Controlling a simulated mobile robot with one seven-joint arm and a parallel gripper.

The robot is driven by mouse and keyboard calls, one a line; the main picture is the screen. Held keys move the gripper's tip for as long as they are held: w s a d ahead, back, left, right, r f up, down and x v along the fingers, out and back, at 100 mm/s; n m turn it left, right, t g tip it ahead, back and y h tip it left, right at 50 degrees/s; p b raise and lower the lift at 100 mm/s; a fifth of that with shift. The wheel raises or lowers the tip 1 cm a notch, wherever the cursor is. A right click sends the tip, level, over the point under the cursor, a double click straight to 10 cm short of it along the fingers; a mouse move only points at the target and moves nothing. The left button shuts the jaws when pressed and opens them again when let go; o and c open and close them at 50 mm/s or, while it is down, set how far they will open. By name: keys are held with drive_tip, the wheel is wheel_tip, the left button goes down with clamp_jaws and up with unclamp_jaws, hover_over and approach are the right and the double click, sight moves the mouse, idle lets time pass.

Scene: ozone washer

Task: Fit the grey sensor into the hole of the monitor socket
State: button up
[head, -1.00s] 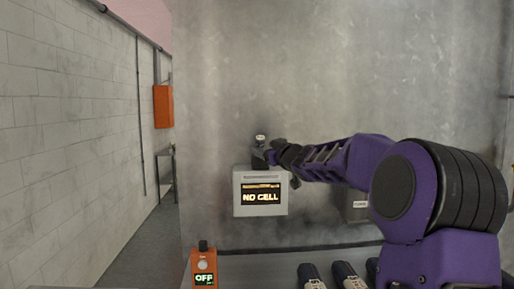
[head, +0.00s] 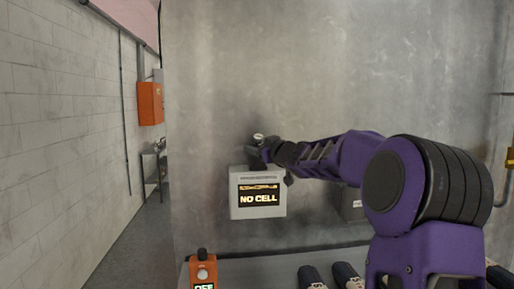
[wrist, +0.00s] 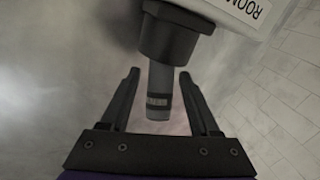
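The monitor is a pale box (head: 258,209) on the metal wall, and its screen reads NO CELL. A black socket (wrist: 172,38) sits on it; in the wrist view it is a dark collar beside the white casing. The grey sensor (wrist: 159,85) is a cylinder with dark bands, and one end is in or against the socket. How deep it sits cannot be told. My gripper (wrist: 158,74) is open, with one finger on each side of the sensor and visible gaps to it. In the head view my gripper (head: 268,153) is beside the socket, largely hiding it.
An orange handheld device (head: 203,271) and dark items (head: 346,276) stand on the ledge below the monitor. A grey box (head: 351,204) is partly behind my arm. An orange wall box (head: 150,103) hangs at left. The wall above the monitor is clear.

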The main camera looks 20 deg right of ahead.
clamp_jaws()
drive_tip(key=shift+r, duration=0.1)
